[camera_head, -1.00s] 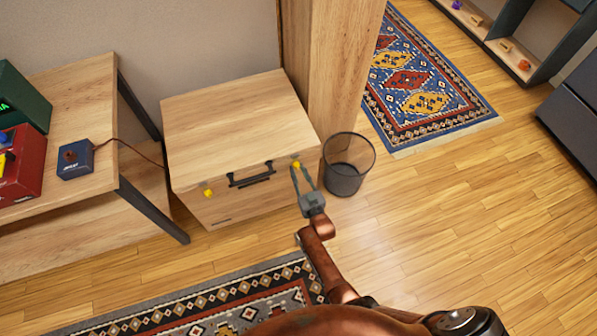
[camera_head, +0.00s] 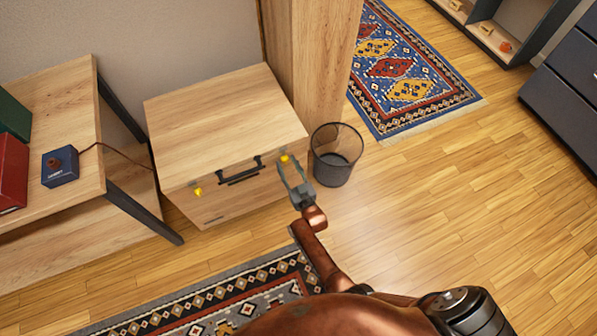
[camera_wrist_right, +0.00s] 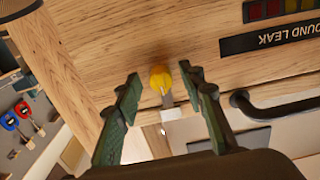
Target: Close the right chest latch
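The wooden chest (camera_head: 225,120) stands against the wall, lid down. Its right latch (camera_head: 284,158) is a yellow knob at the front edge, right of the black handle (camera_head: 240,177). The left latch (camera_head: 198,192) is a similar yellow piece. My right gripper (camera_head: 292,170) is at the right latch. In the right wrist view, the yellow latch (camera_wrist_right: 160,79) with its metal strip lies between the spread fingers (camera_wrist_right: 160,85), with a gap on each side. It appears to touch neither. My left gripper is not in view.
A wire bin (camera_head: 336,155) stands close to the right of the chest, near my right gripper. A wooden table (camera_head: 60,115) with a blue box (camera_head: 60,166) is at the left. A wooden post rises behind the chest. Open floor lies to the right.

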